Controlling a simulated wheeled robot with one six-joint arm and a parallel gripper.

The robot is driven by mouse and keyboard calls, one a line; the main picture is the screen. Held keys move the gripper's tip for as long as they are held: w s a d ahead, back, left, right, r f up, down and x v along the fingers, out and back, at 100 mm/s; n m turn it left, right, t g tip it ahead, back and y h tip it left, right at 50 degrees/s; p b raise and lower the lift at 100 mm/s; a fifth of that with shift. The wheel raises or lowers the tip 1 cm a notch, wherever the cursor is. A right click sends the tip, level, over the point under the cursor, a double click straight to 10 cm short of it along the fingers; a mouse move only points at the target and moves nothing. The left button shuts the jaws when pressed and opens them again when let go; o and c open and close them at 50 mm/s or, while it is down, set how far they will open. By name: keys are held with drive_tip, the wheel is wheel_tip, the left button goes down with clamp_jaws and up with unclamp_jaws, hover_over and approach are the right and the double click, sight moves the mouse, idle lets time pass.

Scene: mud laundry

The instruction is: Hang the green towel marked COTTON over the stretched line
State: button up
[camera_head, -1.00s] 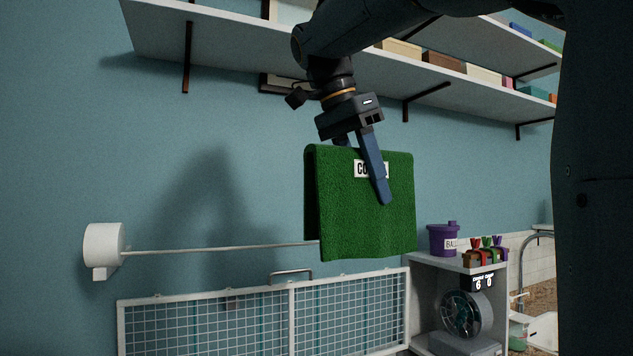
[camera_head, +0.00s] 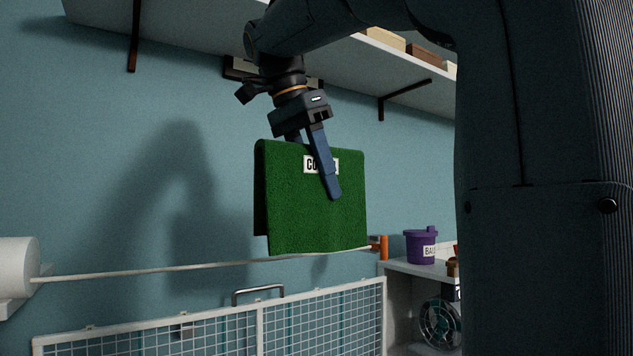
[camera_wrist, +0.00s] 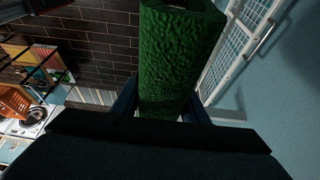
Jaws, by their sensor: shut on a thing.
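The green towel (camera_head: 300,215) is folded over, with a white label that is partly covered by a finger; only its first letters show. My gripper (camera_head: 315,170) is shut on the towel's top part, one finger across the front face. In the wrist view the towel (camera_wrist: 178,60) stands out between the two fingers. The stretched line (camera_head: 150,268) runs from a white wall reel (camera_head: 16,272) at left to an orange-red hook piece (camera_head: 383,247) at right. The towel's lower edge appears just above or in front of the line in the picture; I cannot tell whether they touch.
A white wire rack (camera_head: 215,335) with a handle is below the line. A shelf (camera_head: 200,30) with brackets is above. A purple lidded tub (camera_head: 421,247) stands on a small white cabinet at right. The wrist view shows an orange basket (camera_wrist: 14,102) below.

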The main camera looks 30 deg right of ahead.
drive_tip(key=w+f+p, duration=0.1)
drive_tip(key=w+p, duration=0.4)
drive_tip(key=w, duration=0.9)
drive_tip(key=shift+s+f, duration=0.15)
drive_tip(key=shift+f, duration=2.15)
drive_tip(key=shift+s+f, duration=0.1)
drive_tip(key=shift+f, duration=2.2)
wheel_tip(320, 180, down, 9)
drive_tip(key=b, duration=0.6)
drive_tip(key=shift+f+b, duration=0.15)
drive_tip(key=shift+b, duration=0.2)
drive_tip(key=o, duration=1.3)
drive_tip(key=shift+o, duration=0.4)
